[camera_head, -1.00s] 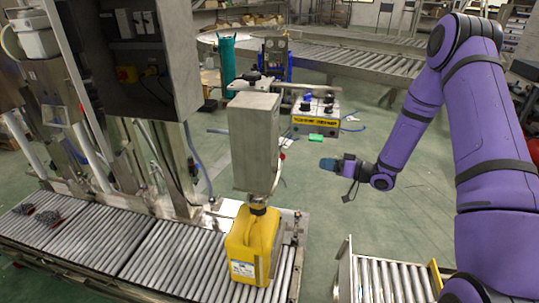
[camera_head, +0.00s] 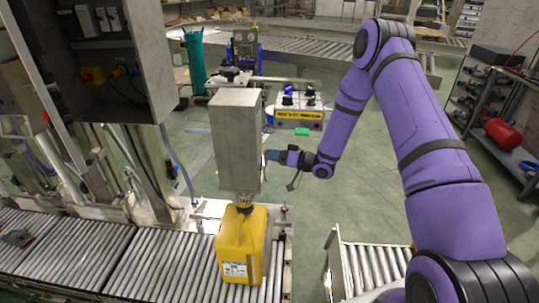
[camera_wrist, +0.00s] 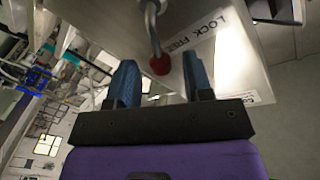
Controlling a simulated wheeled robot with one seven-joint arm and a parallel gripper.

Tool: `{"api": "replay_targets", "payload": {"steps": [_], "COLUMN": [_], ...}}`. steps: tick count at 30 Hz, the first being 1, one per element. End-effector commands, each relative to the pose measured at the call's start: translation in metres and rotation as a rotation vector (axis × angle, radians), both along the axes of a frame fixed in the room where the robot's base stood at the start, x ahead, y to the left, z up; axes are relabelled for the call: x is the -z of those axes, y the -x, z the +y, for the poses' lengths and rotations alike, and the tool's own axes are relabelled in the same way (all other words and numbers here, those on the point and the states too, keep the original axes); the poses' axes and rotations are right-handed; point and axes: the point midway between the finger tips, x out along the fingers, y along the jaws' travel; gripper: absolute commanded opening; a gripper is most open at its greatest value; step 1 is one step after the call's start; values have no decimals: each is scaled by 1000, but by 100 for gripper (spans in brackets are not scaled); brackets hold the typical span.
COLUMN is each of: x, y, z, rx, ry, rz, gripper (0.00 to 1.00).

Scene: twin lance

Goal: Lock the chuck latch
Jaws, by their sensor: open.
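The chuck latch (camera_wrist: 153,32) is a bent metal lever with a red knob (camera_wrist: 160,65) on its end, in the wrist view. It hangs from a grey steel housing (camera_wrist: 110,25) marked LOCK and FREE. In the head view this housing (camera_head: 236,145) stands above a yellow canister (camera_head: 241,245); the latch cannot be made out there. My gripper (camera_wrist: 161,78) is open, its two blue fingers on either side of the red knob in the picture. I cannot tell whether they touch it. In the head view my gripper (camera_head: 272,155) is close to the housing's right side.
The canister stands on a roller conveyor (camera_head: 165,265). A control box (camera_head: 298,110) with knobs is behind my gripper. Another roller conveyor (camera_head: 365,265) lies at the lower right. Open green floor (camera_head: 365,200) lies between my arm and the housing.

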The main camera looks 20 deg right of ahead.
Motion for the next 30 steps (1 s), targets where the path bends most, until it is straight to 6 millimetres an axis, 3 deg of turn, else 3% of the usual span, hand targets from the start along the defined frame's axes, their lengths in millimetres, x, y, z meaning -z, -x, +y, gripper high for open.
{"api": "replay_targets", "payload": {"steps": [4,14,21,30], "x": [0,0,0,0], "y": [-7,-9,-9,-8], "z": [10,12,12,12], "rx": [1,2,2,1], "ry": [0,1,1,11], "rz": [0,1,1,-23], "gripper": [46,46,0,0]}}
